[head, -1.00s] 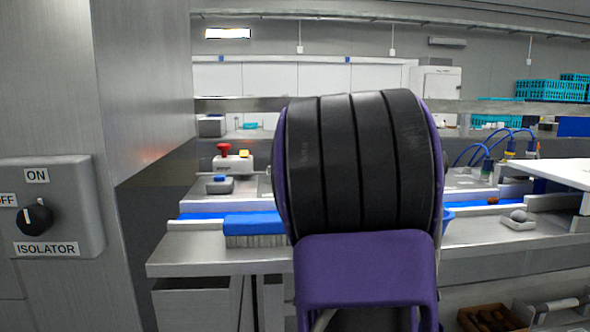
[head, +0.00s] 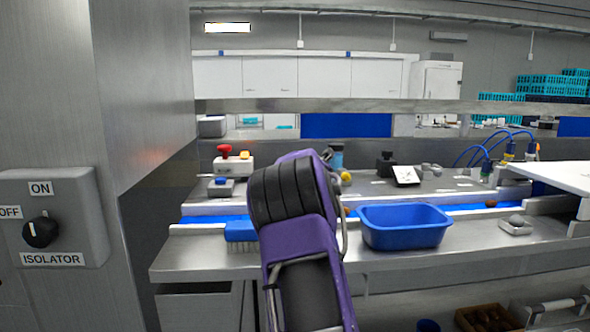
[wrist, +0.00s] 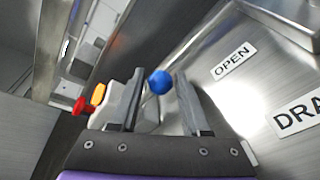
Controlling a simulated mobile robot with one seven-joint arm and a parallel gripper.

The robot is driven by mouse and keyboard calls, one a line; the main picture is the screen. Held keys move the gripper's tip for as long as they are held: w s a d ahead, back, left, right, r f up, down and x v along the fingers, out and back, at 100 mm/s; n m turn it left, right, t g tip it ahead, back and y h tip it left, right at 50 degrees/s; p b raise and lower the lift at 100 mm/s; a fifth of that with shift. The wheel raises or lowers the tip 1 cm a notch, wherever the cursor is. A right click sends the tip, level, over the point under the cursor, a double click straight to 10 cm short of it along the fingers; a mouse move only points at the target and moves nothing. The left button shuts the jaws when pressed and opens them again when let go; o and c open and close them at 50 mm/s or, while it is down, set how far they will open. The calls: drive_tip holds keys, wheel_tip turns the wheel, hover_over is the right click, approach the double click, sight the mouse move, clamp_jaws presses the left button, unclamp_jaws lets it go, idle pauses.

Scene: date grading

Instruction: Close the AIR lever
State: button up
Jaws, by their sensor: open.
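No label reading AIR is legible in either view, so I cannot tell for sure which part is the AIR lever. In the wrist view a round blue knob (wrist: 159,82) shows between the fingertips of my gripper (wrist: 157,88), apparently beyond them. My gripper is open and I see nothing held in it. A sign reading OPEN (wrist: 233,62) is on the metal surface to the right, beside a partly cut-off sign starting DRA (wrist: 300,118). In the head view my arm hides the gripper's fingers.
A pale box with a red knob (head: 225,150) and a yellow knob (head: 244,155) stands on the bench, behind a grey box with a blue top (head: 221,180). A blue tub (head: 404,240) and a blue brush (head: 240,231) are near the front edge. An isolator switch (head: 41,231) is at left.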

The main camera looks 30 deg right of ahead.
drive_tip(key=shift+w+f, duration=0.1)
drive_tip(key=shift+w, duration=0.15)
clamp_jaws()
idle(1.4)
